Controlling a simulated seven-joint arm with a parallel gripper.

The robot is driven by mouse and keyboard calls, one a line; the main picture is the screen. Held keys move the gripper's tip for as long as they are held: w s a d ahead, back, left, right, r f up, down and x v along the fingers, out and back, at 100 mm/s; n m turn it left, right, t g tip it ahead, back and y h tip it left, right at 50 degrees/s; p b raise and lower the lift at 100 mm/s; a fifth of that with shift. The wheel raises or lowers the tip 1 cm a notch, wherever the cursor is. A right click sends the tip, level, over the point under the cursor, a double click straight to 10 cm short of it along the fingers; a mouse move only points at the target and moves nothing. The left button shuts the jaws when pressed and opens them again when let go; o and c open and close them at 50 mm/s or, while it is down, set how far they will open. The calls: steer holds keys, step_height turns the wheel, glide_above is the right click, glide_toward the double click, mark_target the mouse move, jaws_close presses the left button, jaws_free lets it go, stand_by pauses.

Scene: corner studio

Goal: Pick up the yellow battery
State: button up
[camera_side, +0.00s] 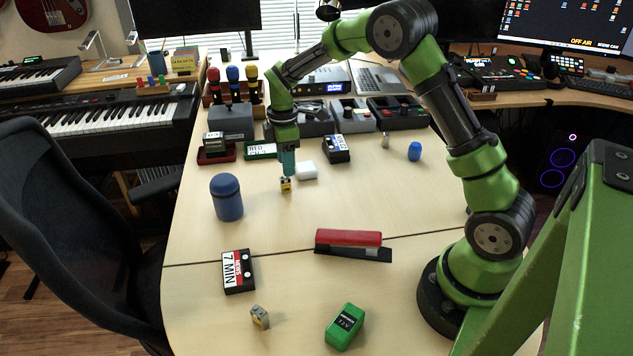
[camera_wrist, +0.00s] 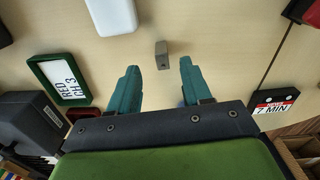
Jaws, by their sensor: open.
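A small yellow block with dark marks, which looks like the yellow battery (camera_side: 286,185), stands on the table right below my gripper (camera_side: 287,174) in the side view. In the wrist view, a small grey-looking block (camera_wrist: 161,55) lies between and just beyond the open teal fingertips of my gripper (camera_wrist: 159,76). It seems to be the same block; its yellow face does not show there. The fingers are apart with nothing held; whether they touch the block cannot be told. Another small grey-and-yellow block (camera_side: 260,317) stands near the table's front edge.
A white block (camera_side: 307,171) lies close to the right of the fingers. A blue bottle (camera_side: 227,197) stands left, a labelled green tray (camera_side: 262,151) behind. A red stapler (camera_side: 348,240), a 7 MIN box (camera_side: 238,271) and a green box (camera_side: 345,327) lie in front. The right middle is clear.

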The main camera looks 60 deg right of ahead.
mark_target(285, 184)
steer(key=f, duration=0.5)
steer(key=shift+w+a+f, duration=0.1)
steer(key=shift+a+f, duration=0.05)
steer(key=shift+a, duration=0.1)
jaws_close()
